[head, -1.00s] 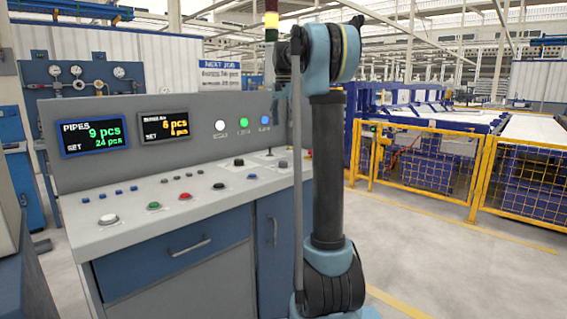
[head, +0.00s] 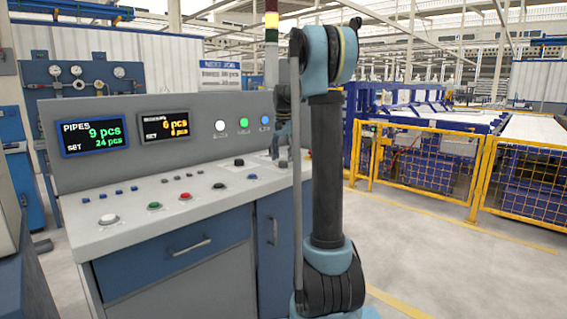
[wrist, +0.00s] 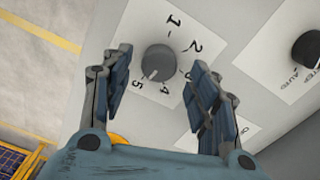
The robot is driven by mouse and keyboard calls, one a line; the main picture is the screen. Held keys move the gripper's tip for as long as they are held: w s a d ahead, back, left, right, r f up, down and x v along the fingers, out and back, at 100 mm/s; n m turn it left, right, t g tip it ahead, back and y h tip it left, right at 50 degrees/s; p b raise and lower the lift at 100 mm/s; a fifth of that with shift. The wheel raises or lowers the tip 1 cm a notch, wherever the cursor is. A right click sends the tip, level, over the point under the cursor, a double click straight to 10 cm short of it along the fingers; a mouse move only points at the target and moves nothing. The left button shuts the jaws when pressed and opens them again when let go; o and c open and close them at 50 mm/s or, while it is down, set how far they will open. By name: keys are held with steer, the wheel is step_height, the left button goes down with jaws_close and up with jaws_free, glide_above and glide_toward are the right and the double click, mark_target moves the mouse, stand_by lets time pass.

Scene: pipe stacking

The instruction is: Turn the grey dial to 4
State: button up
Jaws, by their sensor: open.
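The grey dial (wrist: 159,61) sits on a white plate with the numbers 1 to 5 around it, seen in the wrist view. Its pale pointer mark faces the lower side, between the 4 and the 5. My gripper (wrist: 160,58) is open, with one finger on each side of the dial and visible gaps between. The 3 is partly covered by the right finger. In the head view my gripper (head: 281,135) is low over the right end of the console, partly behind my arm.
A black selector knob (wrist: 307,48) marked AUTO is to the right in the wrist view. The console top (head: 130,226) carries several buttons, including a green one (head: 154,206) and a red one (head: 185,197). A yellow fence (head: 430,165) stands at the right.

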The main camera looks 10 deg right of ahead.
steer(key=shift+f, duration=1.2)
steer(key=shift+c, duration=0.5)
steer(key=c, duration=1)
steer(key=shift+o, duration=0.2)
steer(key=shift+n, duration=0.3)
steer(key=n, duration=0.9)
